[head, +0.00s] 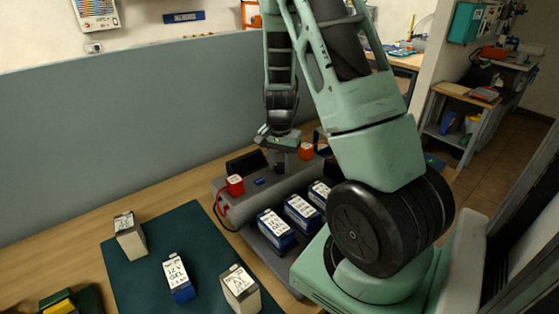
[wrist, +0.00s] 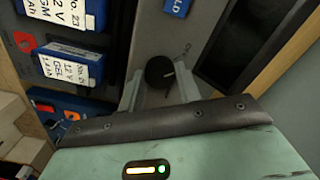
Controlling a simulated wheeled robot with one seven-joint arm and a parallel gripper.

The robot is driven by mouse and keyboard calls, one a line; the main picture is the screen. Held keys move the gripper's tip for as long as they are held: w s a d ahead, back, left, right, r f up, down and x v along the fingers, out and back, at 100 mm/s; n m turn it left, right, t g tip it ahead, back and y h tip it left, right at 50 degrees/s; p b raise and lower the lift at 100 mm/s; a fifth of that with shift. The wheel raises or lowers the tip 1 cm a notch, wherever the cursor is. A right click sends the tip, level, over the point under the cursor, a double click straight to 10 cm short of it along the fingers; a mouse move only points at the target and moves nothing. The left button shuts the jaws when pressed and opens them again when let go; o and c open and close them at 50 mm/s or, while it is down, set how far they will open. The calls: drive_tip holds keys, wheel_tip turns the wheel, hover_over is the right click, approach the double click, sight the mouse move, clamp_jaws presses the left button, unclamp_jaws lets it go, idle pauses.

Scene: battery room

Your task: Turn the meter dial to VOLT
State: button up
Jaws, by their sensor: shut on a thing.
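The meter (head: 232,203) is a grey bench unit on the wooden table, with a dark screen (head: 246,161) at its back. Its dial is a round black knob with a thin pale pointer mark, seen between my fingers in the wrist view (wrist: 158,72). My gripper (head: 279,160) points down over the meter's panel and is shut on the dial, one finger on each side; it also shows in the wrist view (wrist: 158,92). I cannot read any VOLT marking, so the setting the pointer faces is unclear. The dial's lower side is hidden by my gripper.
Labelled blue-and-white batteries (head: 276,229) stand in front. More batteries stand on a dark green mat (head: 150,270). A grey partition (head: 120,130) rises behind the table.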

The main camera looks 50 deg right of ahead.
sight(280, 165)
drive_tip(key=m+p, duration=0.1)
drive_tip(key=m, duration=0.3)
drive_tip(key=shift+r+m+p, duration=0.15)
drive_tip(key=shift+m+p, duration=0.15)
drive_tip(key=shift+p, duration=0.05)
drive_tip(key=shift+m+p, duration=0.6)
drive_tip(key=shift+m, duration=1.2)
drive_tip(key=o, duration=1)
drive_tip(key=shift+c, duration=0.2)
wheel_tip(280, 165, up, 17)
drive_tip(key=shift+r, duration=0.1)
